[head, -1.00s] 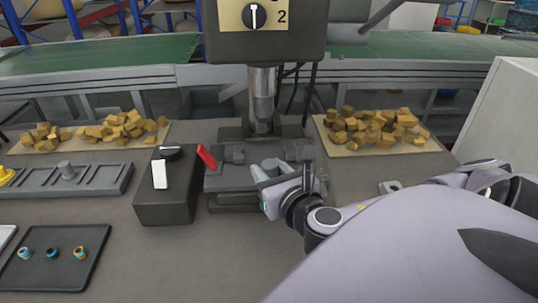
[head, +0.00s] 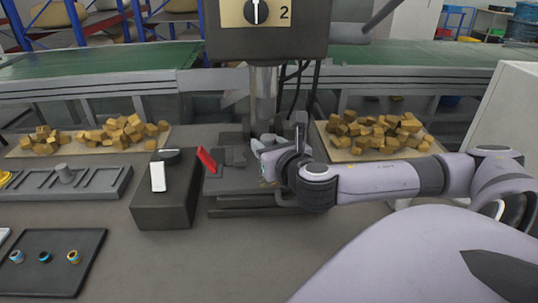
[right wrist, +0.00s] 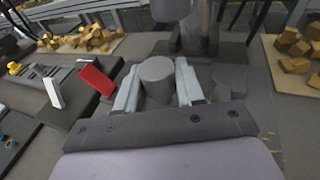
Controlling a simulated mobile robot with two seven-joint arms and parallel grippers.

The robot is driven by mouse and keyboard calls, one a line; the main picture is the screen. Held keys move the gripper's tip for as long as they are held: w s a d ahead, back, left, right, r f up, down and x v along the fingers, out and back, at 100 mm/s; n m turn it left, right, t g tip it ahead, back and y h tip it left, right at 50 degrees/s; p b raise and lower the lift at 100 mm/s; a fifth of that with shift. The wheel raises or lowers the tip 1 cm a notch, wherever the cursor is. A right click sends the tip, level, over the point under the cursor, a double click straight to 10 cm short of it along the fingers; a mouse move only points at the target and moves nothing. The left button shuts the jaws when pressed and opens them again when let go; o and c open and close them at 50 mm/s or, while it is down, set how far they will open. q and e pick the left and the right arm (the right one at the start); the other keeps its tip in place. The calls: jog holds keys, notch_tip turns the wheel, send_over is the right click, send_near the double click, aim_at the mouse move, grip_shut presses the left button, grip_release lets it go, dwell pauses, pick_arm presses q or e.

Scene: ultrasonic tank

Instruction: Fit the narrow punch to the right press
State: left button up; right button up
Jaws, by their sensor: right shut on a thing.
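My right gripper (head: 264,146) is at the press (head: 265,42) marked 2, just beneath its metal ram (head: 264,88). In the right wrist view its two pale fingers (right wrist: 158,88) are shut on a grey cylindrical punch (right wrist: 157,72). The punch is upright, with its round top showing. In the head view the punch is hidden by the gripper. I cannot tell whether it touches the ram. My left gripper is not in view.
A dark control box (head: 165,208) with a white switch stands left of the press, near a red lever (head: 206,160). Mats with brown chunks (head: 376,134) lie on both sides. A black tray (head: 52,275) with small rings is at front left. A conveyor runs behind.

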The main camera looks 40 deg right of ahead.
jog(key=shift+w+d+r+p, duration=0.2)
jog(key=shift+w+d+p, duration=0.25)
jog(key=shift+w+d, duration=0.55)
jog(key=shift+w+d+p, duration=0.25)
jog(key=shift+w+d, duration=0.35)
jog(key=shift+w, duration=0.2)
jog(key=shift+w+d+p, duration=0.25)
jog(key=shift+w+d, duration=0.3)
jog(key=shift+w, duration=0.2)
jog(key=shift+r+p, duration=0.5)
jog(key=shift+p, duration=0.9)
grip_shut()
jog(key=o, duration=1.8)
grip_release()
jog(key=v, duration=0.9)
jog(key=shift+p, duration=0.35)
